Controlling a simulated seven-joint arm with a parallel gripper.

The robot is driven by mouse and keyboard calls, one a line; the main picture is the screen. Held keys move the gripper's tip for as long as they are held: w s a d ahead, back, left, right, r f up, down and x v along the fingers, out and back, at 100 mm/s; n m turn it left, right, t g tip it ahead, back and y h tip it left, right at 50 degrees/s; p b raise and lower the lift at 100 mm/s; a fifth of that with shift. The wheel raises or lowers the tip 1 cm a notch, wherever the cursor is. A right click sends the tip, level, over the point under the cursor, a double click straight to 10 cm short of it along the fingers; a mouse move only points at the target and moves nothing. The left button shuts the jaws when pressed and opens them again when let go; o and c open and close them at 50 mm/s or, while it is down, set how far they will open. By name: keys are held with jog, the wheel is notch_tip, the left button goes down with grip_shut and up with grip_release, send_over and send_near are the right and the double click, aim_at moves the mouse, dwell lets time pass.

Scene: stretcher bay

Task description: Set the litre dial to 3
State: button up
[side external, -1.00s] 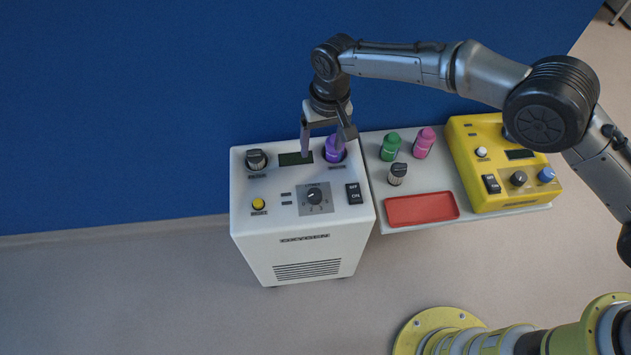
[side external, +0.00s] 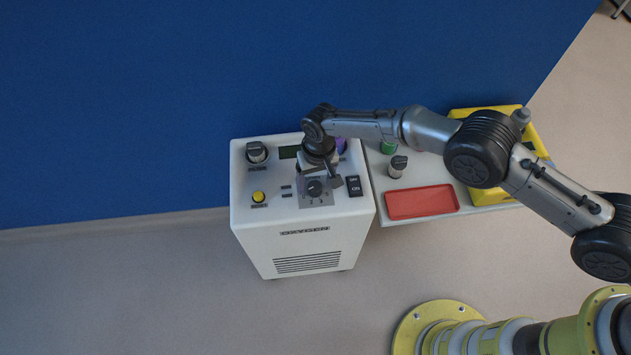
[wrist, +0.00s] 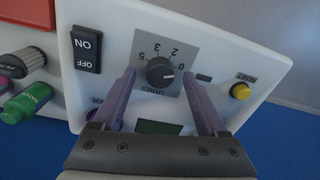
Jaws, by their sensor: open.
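The litre dial (side external: 315,189) is a dark round knob on a grey square plate on the white oxygen unit's sloped top. In the wrist view the dial (wrist: 160,71) shows between the fingers, with 0, 2, 3 and 5 around it, upside down. Its pale mark appears to face the 0 side. My gripper (wrist: 159,76) is open and empty, its fingertips on opposite sides of the dial and apart from it. In the side view my gripper (side external: 318,180) hangs over the dial; its exact height I cannot tell.
A purple cap is mostly hidden behind my gripper. Right of the unit stand a red tray (side external: 422,202), bottles and a yellow device.

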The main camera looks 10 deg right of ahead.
jog(key=shift+f, duration=0.4)
grip_shut()
